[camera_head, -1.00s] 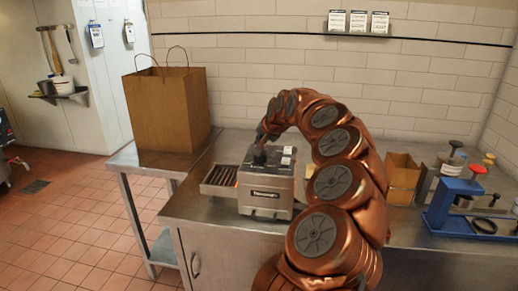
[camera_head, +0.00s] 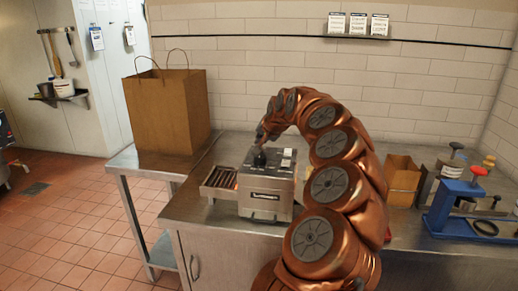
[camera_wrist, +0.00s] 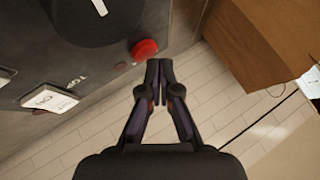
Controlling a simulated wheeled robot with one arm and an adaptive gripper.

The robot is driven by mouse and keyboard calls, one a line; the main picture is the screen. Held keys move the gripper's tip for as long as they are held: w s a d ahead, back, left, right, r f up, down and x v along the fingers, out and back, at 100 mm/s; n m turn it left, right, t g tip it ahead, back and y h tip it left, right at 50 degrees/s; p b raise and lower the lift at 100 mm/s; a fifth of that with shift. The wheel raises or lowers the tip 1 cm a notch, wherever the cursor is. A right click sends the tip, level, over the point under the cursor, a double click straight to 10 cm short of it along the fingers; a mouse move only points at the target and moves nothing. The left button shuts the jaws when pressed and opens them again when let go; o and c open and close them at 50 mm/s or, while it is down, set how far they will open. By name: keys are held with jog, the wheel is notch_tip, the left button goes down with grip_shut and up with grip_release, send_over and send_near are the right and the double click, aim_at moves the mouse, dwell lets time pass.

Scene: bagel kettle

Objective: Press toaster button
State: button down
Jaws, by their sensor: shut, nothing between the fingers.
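The toaster (camera_head: 266,190) is a steel box on the counter, with a wire rack sticking out at its left. My gripper (camera_wrist: 158,66) is shut and empty. Its fingertips are just right of and slightly below the red button in that view; I cannot tell whether they touch it. In the head view my gripper (camera_head: 260,157) is over the toaster's top, and the button is not visible there.
A brown paper bag (camera_head: 168,110) stands on the side table at the left. A small brown box (camera_head: 402,180) and a blue press (camera_head: 465,205) with a red knob stand right of my arm. The tiled wall (camera_head: 260,60) is behind the counter.

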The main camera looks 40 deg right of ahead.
jog(key=shift+r, duration=0.1)
jog(key=shift+r+p, duration=0.75)
jog(key=shift+r, duration=2.15)
